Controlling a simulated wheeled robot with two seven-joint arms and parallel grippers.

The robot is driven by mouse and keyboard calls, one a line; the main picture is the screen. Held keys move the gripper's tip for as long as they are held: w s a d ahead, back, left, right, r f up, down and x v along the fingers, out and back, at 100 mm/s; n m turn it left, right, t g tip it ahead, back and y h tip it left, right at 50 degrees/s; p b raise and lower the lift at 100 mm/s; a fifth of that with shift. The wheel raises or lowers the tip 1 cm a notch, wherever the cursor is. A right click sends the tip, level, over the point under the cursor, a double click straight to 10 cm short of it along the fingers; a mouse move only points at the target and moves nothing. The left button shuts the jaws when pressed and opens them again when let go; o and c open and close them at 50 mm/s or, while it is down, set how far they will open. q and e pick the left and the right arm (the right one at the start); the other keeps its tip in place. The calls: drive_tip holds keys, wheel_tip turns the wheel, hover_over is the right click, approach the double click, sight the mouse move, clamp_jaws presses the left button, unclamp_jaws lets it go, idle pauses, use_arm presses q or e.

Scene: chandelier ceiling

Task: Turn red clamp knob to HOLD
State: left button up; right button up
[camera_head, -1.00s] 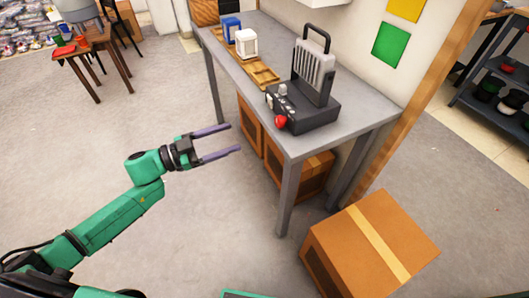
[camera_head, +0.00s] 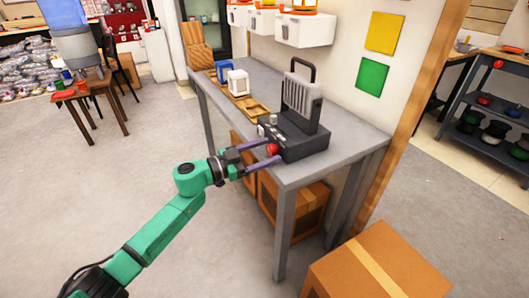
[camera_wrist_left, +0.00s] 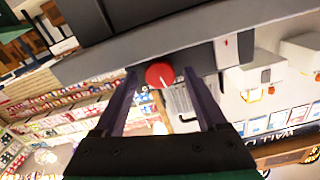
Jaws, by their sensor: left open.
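The red clamp knob (camera_head: 272,149) is on the front of a dark grey machine (camera_head: 300,138) with a ribbed upright plate and a handle, standing on a grey table. My left gripper (camera_head: 275,153) is open, with its two purple-grey fingers reaching to either side of the knob. In the left wrist view the red knob (camera_wrist_left: 159,75) shows a white pointer line and lies between the open fingers (camera_wrist_left: 160,85), nearer the left one. Gaps show between knob and fingers there. HOLD lettering cannot be read. My right gripper is not in view.
The grey table (camera_head: 350,148) also bears a wooden tray (camera_head: 252,106), a white block (camera_head: 238,82) and a blue block (camera_head: 223,71). Cardboard boxes (camera_head: 375,270) stand on the floor beside and below it. The floor at left is clear.

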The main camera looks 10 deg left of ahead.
use_arm(q)
clamp_jaws()
drive_tip(key=shift+m, duration=0.4)
drive_tip(key=m, duration=0.2)
drive_tip(key=shift+m, duration=0.3)
drive_tip(key=shift+f+m, duration=0.1)
drive_tip(key=shift+m, duration=0.9)
unclamp_jaws()
drive_tip(key=shift+s, duration=0.1)
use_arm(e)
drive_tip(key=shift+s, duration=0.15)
